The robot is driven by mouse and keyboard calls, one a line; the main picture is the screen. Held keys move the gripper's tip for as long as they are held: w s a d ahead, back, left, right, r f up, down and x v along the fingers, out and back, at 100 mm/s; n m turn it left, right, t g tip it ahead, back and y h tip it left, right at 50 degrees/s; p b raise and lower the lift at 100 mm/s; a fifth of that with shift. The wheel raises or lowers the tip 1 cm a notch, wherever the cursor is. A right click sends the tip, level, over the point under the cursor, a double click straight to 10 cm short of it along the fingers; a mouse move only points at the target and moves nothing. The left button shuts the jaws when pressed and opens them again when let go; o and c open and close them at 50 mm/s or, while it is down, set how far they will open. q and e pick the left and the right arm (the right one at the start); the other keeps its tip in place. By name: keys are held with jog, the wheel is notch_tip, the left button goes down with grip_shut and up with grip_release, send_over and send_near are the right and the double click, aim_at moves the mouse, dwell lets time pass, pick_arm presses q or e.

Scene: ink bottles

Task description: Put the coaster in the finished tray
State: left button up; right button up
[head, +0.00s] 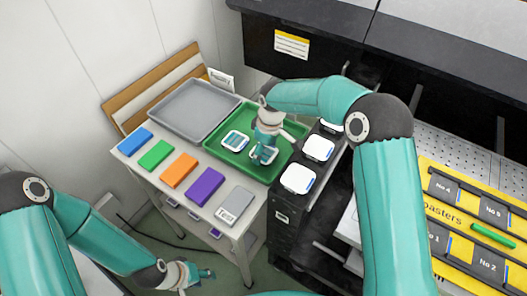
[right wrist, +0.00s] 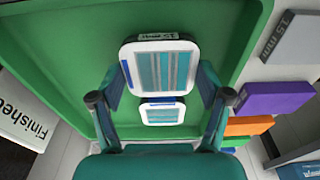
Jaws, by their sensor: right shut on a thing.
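My right gripper (head: 265,148) is over the green tray (head: 283,165) and is shut on a coaster. In the right wrist view this coaster (right wrist: 160,66), white-rimmed with blue-grey stripes, is between the two fingers. Its gap above the tray floor is hard to tell. A second striped coaster (head: 235,141) lies in the tray, left of the gripper; it shows smaller in the right wrist view (right wrist: 163,113). A sign reading Finished (right wrist: 24,114) is beside the green tray. My left gripper (head: 187,275) is low at the bottom, away from the trays; its jaws are too small to judge.
An empty grey tray (head: 188,104) sits left of the green one. Blue, green, orange, purple and grey blocks line the table's front edge. White square pieces (head: 298,179) stand on the black unit at right. A yellow rack (head: 465,235) is far right.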

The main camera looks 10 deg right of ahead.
aim_at(268, 155)
jog(key=shift+f, duration=0.65)
jog(key=o, duration=1.2)
jog(key=shift+f, duration=0.1)
jog(key=r, duration=0.8)
jog(key=s+d+r+b, duration=0.1)
jog(key=r, duration=0.3)
jog(key=shift+r, duration=0.1)
